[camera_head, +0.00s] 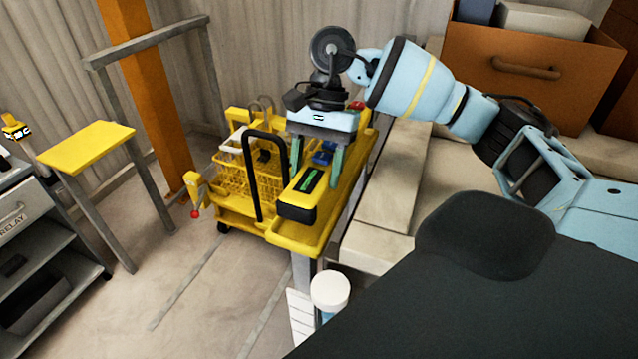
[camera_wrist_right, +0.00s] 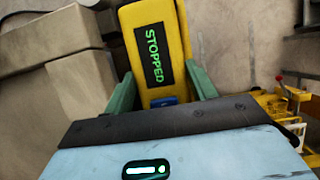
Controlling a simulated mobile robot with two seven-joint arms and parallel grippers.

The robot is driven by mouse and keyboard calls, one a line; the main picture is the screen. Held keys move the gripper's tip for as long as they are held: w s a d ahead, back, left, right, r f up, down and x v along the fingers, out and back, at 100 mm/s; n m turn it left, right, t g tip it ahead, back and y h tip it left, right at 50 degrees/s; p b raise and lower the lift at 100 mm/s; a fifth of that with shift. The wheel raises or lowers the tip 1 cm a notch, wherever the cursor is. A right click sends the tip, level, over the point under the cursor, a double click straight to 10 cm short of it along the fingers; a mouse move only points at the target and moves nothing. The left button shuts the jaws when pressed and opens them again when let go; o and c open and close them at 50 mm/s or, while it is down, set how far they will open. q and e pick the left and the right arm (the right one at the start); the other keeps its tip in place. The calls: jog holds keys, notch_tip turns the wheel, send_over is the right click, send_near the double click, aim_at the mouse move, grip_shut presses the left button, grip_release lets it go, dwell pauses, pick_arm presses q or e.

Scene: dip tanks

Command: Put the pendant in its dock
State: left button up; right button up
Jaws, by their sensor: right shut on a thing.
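The pendant (camera_head: 299,202) is a yellow and black handheld box with a green-lit screen. In the right wrist view the pendant (camera_wrist_right: 182,35) shows its screen reading "STOPPED". My right gripper (camera_head: 317,172) is shut on it, one green finger on each side. I cannot make out with certainty which thing is the dock. My left gripper is not in view.
A small yellow-topped stand (camera_head: 86,148) and a grey shelf unit (camera_head: 40,262) are at the left. A white-capped bottle (camera_head: 330,290) stands near the cart. Floor between is clear.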

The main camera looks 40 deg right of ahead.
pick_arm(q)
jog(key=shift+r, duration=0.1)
pick_arm(e)
jog(key=shift+f, duration=0.35)
jog(key=shift+f, duration=0.1)
jog(key=shift+f, duration=1.75)
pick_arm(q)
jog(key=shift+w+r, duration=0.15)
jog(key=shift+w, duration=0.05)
pick_arm(e)
jog(key=o, duration=1.1)
jog(key=shift+f, duration=0.1)
jog(key=shift+w+d+r, duration=0.1)
jog(key=shift+d+r, duration=0.05)
jog(key=shift+r, duration=0.3)
jog(key=b+v, duration=0.1)
jog(key=v, duration=0.9)
jog(key=shift+d+r, duration=0.15)
jog(key=shift+r, duration=0.35)
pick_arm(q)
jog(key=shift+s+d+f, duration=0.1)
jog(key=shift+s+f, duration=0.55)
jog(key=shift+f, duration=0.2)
